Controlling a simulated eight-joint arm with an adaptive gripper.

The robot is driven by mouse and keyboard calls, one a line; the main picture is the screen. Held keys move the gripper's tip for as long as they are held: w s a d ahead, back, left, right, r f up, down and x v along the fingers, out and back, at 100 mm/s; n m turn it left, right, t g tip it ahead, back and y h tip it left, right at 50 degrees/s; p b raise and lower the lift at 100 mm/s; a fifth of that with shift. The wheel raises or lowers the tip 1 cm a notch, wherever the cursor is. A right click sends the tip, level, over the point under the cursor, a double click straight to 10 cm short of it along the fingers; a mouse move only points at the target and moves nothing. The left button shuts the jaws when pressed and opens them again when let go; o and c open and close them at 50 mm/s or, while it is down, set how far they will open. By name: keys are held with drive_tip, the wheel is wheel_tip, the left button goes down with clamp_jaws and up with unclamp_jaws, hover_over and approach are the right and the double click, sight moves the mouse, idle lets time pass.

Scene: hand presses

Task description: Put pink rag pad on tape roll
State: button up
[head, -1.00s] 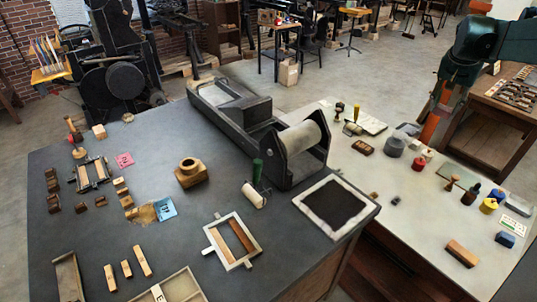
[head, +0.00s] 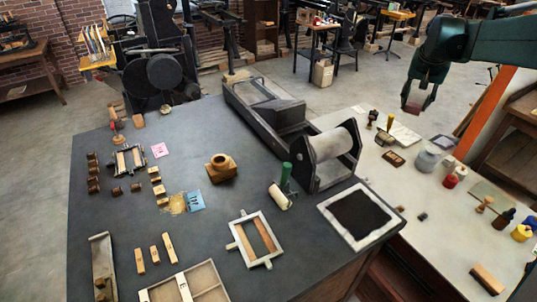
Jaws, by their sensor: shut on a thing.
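My gripper (head: 418,100) hangs at the upper right, pointing down, above the far part of the pale worktop. It is shut on a small dull pinkish thing, which looks like the pink rag pad (head: 419,98); the fingers partly hide it. The brown ring standing on a wooden block on the dark table looks like the tape roll (head: 221,161). It is well to the left of my gripper and lower in the picture, with the press roller between them. A flat pink card (head: 160,150) lies farther left on the dark table.
The press with its pale roller (head: 333,144) rises from the dark table (head: 110,215). A green-handled brayer (head: 285,180) and a framed black panel (head: 360,214) lie nearer. Jars and stamps, including a grey jar (head: 428,158), crowd the pale worktop. Bare table surrounds the ring.

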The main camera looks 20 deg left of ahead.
drive_tip(key=s+a+n+y+p, duration=0.1)
drive_tip(key=s+a+n+p, duration=0.15)
drive_tip(key=a, duration=1.65)
drive_tip(key=s+a+n+y+p, duration=0.15)
drive_tip(key=a+n, duration=0.25)
drive_tip(key=a, duration=1.5)
drive_tip(key=s+a+n+y+p, duration=0.1)
drive_tip(key=s+a+n+p, duration=0.1)
drive_tip(key=s+a, duration=0.65)
drive_tip(key=s+a+n+g+p, duration=0.15)
drive_tip(key=s+a, duration=0.25)
drive_tip(key=a, duration=0.9)
drive_tip(key=s+a+n+t+y+p, duration=0.1)
drive_tip(key=s+a+n, duration=0.1)
drive_tip(key=s+a, duration=0.6)
drive_tip(key=s+d+x, duration=0.1)
drive_tip(key=x, duration=1)
drive_tip(key=shift+f, duration=0.5)
drive_tip(key=shift+f+g, duration=0.15)
drive_tip(key=shift+g, duration=0.1)
drive_tip(key=shift+f+p, duration=0.3)
drive_tip(key=shift+f, duration=2.65)
